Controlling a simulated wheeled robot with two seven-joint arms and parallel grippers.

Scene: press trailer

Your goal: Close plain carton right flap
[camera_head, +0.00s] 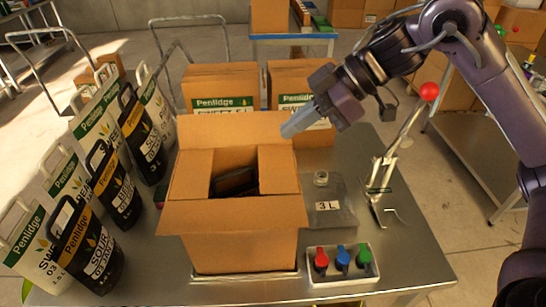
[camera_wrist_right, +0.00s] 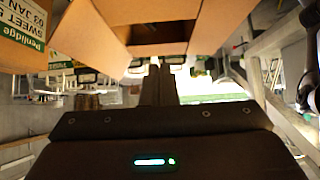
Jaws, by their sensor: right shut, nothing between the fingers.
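The plain carton (camera_head: 245,245) stands on the metal table with its top partly open. Its back flap (camera_head: 235,130) stands up and its front flap (camera_head: 235,216) slopes outward. The right flap (camera_head: 279,170) and left flap (camera_head: 190,176) appear folded inward, leaving a gap between them. A dark item (camera_head: 235,182) shows inside. My right gripper (camera_head: 290,128) is shut and empty, above the carton's back right corner beside the back flap; I cannot tell if it touches. In the right wrist view its fingers (camera_wrist_right: 156,72) are together, near the carton's cardboard (camera_wrist_right: 140,12). My left gripper is not in view.
Several black and white pouches (camera_head: 85,240) crowd the table's left. Penlidge cartons (camera_head: 222,85) stand behind.

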